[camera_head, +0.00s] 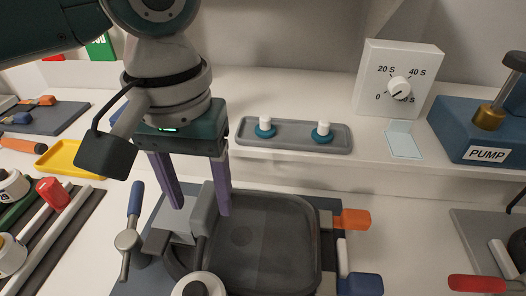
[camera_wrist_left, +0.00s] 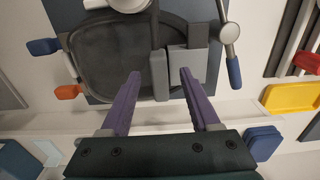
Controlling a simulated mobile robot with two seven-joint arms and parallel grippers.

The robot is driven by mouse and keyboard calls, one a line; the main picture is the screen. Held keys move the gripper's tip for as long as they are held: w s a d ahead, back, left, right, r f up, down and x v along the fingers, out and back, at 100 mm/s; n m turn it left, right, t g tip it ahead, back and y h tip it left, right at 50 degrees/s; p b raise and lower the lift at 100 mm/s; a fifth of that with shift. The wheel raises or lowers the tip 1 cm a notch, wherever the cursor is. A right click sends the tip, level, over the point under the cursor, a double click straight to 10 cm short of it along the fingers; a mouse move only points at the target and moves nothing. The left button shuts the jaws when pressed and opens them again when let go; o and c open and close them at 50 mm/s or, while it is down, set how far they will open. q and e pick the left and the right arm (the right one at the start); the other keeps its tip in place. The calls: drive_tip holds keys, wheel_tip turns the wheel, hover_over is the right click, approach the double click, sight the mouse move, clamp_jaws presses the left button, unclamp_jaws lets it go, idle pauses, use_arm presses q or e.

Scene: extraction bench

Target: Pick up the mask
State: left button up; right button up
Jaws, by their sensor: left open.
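I cannot tell for sure which thing is the mask. A pale blue, see-through square sheet (camera_head: 403,144) lies on the rear shelf below the timer box, with its back edge raised. My left gripper (camera_head: 202,210) is open with purple fingers, well to the left of that sheet. It points down over a dark rounded frame (camera_head: 260,240) with a grey clamp block (camera_head: 204,207). In the left wrist view the fingers (camera_wrist_left: 160,74) are apart, with the clamp block (camera_wrist_left: 159,78) showing between the tips; contact cannot be told. The frame (camera_wrist_left: 105,55) lies beside it. My right gripper is not in view.
A grey tray (camera_head: 243,132) with two white-and-teal knobs stands on the shelf. The white timer box (camera_head: 375,75) and blue pump (camera_head: 460,125) are at the right. A blue-handled lever (camera_head: 135,200), a yellow tray (camera_head: 60,166) and a rack of tools are at the left.

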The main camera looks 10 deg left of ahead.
use_arm(q)
drive_tip(key=shift+c, duration=0.3)
clamp_jaws()
drive_tip(key=shift+r, duration=0.15)
idle(0.9)
